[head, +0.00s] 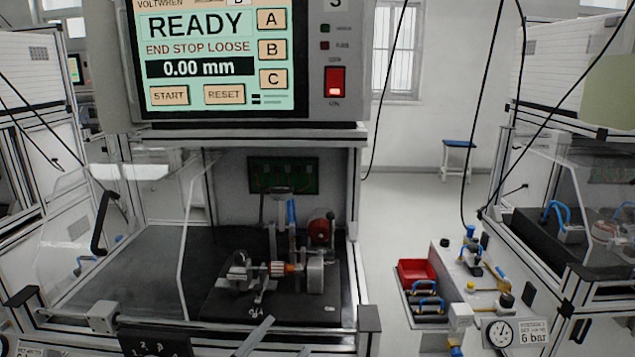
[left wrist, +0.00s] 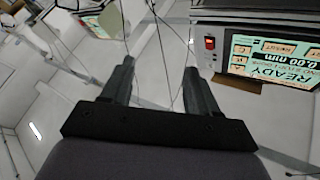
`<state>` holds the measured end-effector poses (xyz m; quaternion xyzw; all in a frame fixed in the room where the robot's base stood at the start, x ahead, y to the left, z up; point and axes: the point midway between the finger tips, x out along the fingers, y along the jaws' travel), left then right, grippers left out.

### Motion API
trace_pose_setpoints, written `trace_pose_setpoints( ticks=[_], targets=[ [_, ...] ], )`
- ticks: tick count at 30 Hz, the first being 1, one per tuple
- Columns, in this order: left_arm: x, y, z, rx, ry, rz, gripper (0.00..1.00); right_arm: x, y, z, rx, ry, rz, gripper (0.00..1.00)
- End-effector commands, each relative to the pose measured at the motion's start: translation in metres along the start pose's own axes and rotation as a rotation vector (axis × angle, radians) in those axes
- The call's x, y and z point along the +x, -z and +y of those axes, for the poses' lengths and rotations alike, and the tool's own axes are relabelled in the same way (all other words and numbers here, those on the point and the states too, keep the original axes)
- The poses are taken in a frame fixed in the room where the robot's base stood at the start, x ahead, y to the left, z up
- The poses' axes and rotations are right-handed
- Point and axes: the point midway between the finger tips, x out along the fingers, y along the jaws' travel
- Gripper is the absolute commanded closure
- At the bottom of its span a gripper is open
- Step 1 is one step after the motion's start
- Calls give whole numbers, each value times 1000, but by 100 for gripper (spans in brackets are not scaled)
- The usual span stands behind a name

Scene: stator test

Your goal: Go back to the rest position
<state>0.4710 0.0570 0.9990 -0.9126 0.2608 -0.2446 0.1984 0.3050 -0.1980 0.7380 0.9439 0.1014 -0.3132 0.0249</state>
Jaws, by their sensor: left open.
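My left gripper (left wrist: 159,66) shows in the left wrist view with its two dark fingers spread apart. Nothing is between them, and it is clear of any surface. Behind it are a pale room and, to the right, the test station's screen (left wrist: 272,58), tilted. I cannot make out the left gripper with certainty in the head view. My right gripper is in neither view. In the head view the screen (head: 205,60) reads READY, END STOP LOOSE and 0.00 mm. Below it, a fixture with a copper-coloured part (head: 284,268) sits on a dark plate.
A clear guard panel (head: 110,235) with a black handle stands at the station's left. A red rocker switch (head: 335,82) is right of the screen. To the right are a red bin (head: 417,272), a pressure gauge (head: 499,333) and another station. Open floor (head: 410,200) lies between the stations.

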Motion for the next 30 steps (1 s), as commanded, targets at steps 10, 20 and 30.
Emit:
trace_pose_setpoints(
  ticks=[10,20,30],
  targets=[
    [-166,-127,38,-360,149,-666,40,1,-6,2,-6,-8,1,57],
    [-293,-156,79,-550,186,-1049,40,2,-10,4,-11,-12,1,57],
    [-302,-157,82,-563,187,-1077,40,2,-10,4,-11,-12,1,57]
  ],
)
